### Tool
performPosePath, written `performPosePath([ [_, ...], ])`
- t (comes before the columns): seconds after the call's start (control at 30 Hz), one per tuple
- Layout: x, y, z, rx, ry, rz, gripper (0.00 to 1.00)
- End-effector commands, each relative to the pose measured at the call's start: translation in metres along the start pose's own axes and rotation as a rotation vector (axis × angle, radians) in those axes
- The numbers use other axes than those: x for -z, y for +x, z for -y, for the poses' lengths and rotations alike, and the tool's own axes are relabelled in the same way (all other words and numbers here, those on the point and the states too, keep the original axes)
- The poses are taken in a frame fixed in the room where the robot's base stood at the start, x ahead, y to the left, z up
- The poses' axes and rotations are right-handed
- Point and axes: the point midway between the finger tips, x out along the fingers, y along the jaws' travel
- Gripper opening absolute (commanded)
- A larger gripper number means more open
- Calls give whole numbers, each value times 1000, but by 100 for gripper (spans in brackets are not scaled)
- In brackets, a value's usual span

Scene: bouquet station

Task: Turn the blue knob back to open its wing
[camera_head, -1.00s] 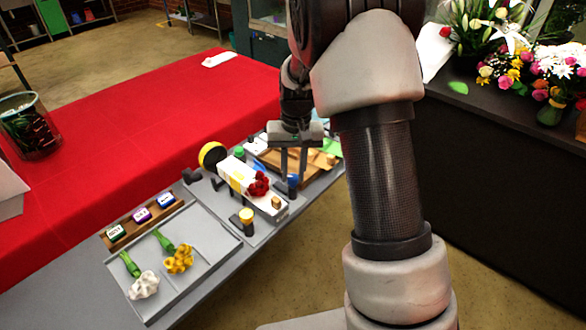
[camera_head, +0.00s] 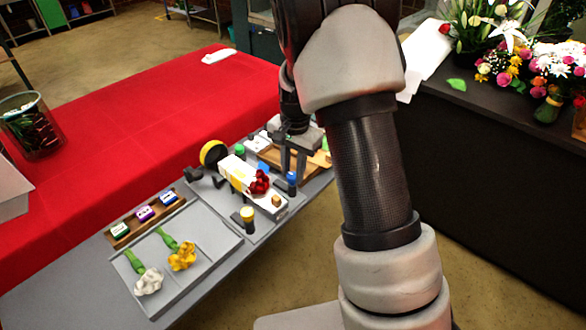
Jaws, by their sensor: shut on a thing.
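The blue knob (camera_head: 291,178) stands on a dark post at the right side of the grey wrapping fixture (camera_head: 262,228). My gripper (camera_head: 292,175) reaches down to it from above, its two fingers shut on the knob. Beside it, a white wrap with a yellow patch (camera_head: 236,172) lies on the fixture with red roses (camera_head: 259,182) at its near end. Which flap is the knob's wing, and how far it stands open, I cannot tell; my gripper hides part of that area.
A yellow roll (camera_head: 212,153) is at the back left. A grey tray (camera_head: 200,262) holds white and yellow flowers, with a label rack (camera_head: 146,216) behind. A wooden tray (camera_head: 312,166) lies right of my gripper.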

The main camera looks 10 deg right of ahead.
Motion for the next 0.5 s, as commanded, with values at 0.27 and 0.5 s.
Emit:
performPosePath([
  [0.27, 1, -1, 1, 3, 13, -3, 2],
  [0.5, 1, -1, 1, 3, 12, -2, 33],
])
